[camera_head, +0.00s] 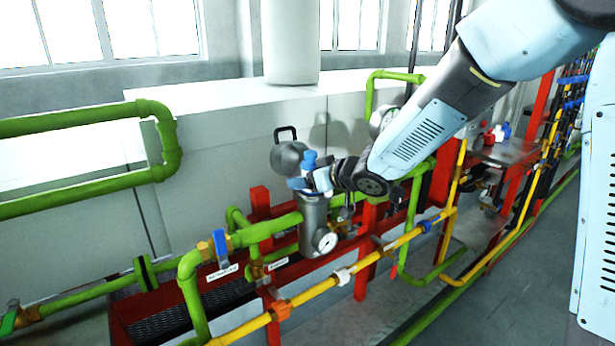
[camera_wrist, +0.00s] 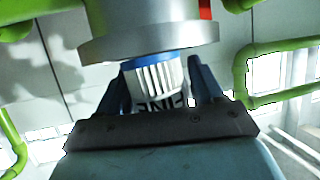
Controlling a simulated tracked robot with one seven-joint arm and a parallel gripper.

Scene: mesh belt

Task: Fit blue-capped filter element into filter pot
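The filter pot (camera_head: 313,222) is a grey metal cylinder in the pipework, with a dial gauge on its front. Its wide rim (camera_wrist: 150,38) fills the top of the wrist view. My gripper (camera_head: 305,172) is just above the pot. In the wrist view, its two blue fingers (camera_wrist: 157,80) stand on either side of the white pleated filter element (camera_wrist: 155,80) and appear shut on it. The element's blue-capped end (camera_wrist: 150,62) is at the pot rim, which partly covers it. I cannot tell whether it is inside the pot or only next to the rim.
A dark grey dome with a black handle (camera_head: 288,155) stands beside the pot, close to my gripper. Green pipes (camera_head: 190,270), a yellow pipe (camera_head: 320,288) and red posts (camera_head: 369,222) crowd around the pot. A metal shelf (camera_head: 500,150) with small red and blue items is at the right.

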